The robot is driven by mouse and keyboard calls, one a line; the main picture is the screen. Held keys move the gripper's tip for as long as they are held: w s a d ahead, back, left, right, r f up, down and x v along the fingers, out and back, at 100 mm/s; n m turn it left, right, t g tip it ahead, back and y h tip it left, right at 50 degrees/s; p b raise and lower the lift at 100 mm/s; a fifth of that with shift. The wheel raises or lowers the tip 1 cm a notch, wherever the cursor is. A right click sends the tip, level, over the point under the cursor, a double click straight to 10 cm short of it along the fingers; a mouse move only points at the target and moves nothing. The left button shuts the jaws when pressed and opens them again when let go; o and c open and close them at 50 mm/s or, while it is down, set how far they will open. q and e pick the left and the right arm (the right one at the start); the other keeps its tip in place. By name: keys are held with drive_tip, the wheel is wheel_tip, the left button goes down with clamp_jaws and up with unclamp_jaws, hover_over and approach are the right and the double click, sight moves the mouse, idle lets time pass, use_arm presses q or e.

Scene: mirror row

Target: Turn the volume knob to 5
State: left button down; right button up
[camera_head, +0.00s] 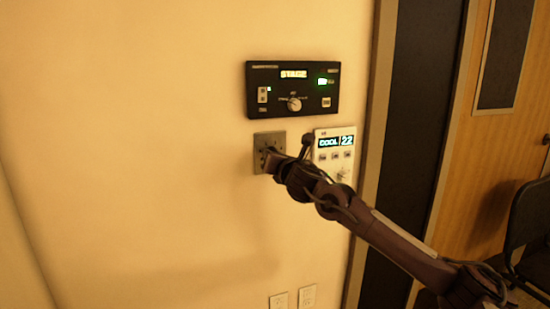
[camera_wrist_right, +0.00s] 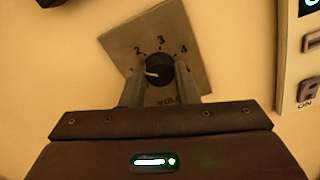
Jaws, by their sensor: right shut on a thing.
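The volume knob (camera_wrist_right: 160,70) is a dark round knob on a square grey plate (camera_wrist_right: 188,32), which also shows on the wall in the head view (camera_head: 262,138). Digits 2, 3 and 4 show around its top; marks at the lower sides are partly hidden by the fingers. The knob's white pointer points left, below the 2. The label under the knob is partly covered. My right gripper (camera_wrist_right: 160,80) is shut on the knob, one finger on each side. In the head view my right gripper (camera_head: 270,157) covers most of the knob. My left gripper is not in view.
A black panel (camera_head: 262,75) with a lit display and a small knob sits above the plate. A white thermostat (camera_head: 322,172) reading COOL 22 is close on the right. Wall outlets (camera_head: 307,295) are below. A chair (camera_head: 530,225) stands at right. Wall on the left is clear.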

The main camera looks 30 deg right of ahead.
use_arm(q)
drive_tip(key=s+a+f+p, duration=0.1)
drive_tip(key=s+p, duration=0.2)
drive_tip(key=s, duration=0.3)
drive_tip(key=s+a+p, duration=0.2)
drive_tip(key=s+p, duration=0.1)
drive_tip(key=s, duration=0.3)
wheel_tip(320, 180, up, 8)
drive_tip(key=p, duration=0.9)
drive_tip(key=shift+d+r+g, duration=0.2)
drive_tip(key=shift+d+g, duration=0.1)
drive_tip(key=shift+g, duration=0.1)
use_arm(e)
drive_tip(key=shift+m, duration=17.6)
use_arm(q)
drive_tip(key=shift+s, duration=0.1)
use_arm(e)
drive_tip(key=shift+m, duration=0.3)
